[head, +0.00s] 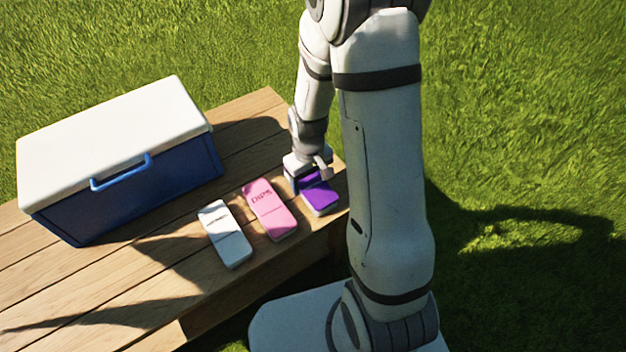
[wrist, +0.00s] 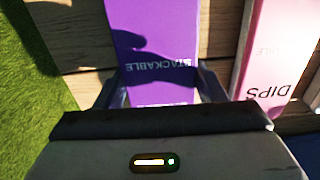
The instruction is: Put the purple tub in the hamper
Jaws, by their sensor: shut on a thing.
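The purple tub (head: 320,196) lies near the right end of the wooden table, with a white lower edge. In the wrist view the purple tub (wrist: 150,40) fills the space between the fingers and carries the word "STACKABLE". My gripper (head: 306,182) reaches down from above and is shut on the tub, with one finger on each side; it also shows in the wrist view (wrist: 158,88). I cannot tell if the tub is lifted off the planks. The blue hamper (head: 130,192) with a white closed lid (head: 110,135) and a blue handle stands at the left.
A pink tub (head: 268,210) marked "DIPS" lies just left of the purple one. A white tub (head: 225,234) lies further left. The wooden table (head: 130,290) has bare planks in front of the hamper. Grass surrounds it.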

